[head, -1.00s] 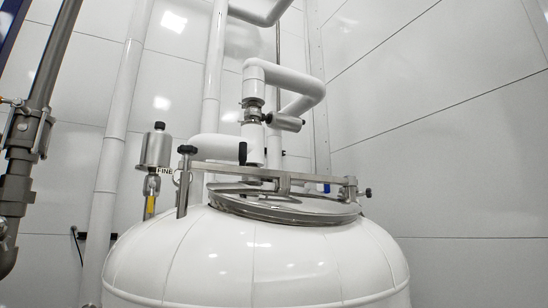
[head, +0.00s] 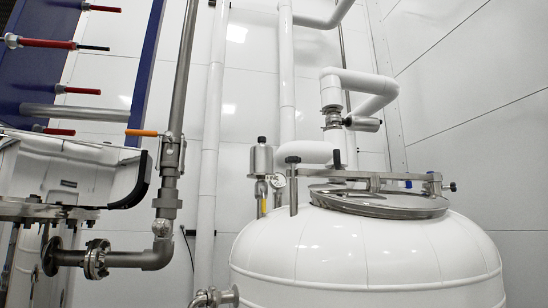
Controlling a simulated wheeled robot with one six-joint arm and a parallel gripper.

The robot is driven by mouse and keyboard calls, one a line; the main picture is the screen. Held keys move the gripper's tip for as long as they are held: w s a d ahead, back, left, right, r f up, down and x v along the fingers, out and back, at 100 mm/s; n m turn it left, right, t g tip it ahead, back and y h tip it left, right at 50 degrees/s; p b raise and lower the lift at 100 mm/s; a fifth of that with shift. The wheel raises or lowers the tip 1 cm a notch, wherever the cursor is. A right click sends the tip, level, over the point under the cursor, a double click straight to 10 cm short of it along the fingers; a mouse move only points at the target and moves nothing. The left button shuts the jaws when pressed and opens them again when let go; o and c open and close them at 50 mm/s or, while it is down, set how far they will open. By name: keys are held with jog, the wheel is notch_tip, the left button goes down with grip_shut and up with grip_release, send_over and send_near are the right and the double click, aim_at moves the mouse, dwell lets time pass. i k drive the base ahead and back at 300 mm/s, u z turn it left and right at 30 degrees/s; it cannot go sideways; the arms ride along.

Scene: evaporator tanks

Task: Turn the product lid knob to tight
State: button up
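A white domed tank (head: 365,250) stands at the right in the head view. Its round steel lid (head: 385,204) is down on top, with a steel clamp bar (head: 375,177) across it. A black knob (head: 292,159) tops the upright steel post at the bar's left end. A smaller dark knob (head: 452,187) is at the bar's right end, and a black upright handle (head: 336,158) stands near the bar's left part. I cannot tell which knob is the product lid knob, or how tight either is. My gripper is not in view.
White pipes (head: 212,130) rise behind. A blue frame with red-handled rods (head: 47,43) and shiny equipment (head: 85,165) fill the left side. Pale panelled wall (head: 480,90) lies behind.

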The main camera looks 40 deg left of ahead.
aim_at(292, 160)
jog(key=u, duration=0.8)
jog(key=i, duration=0.25)
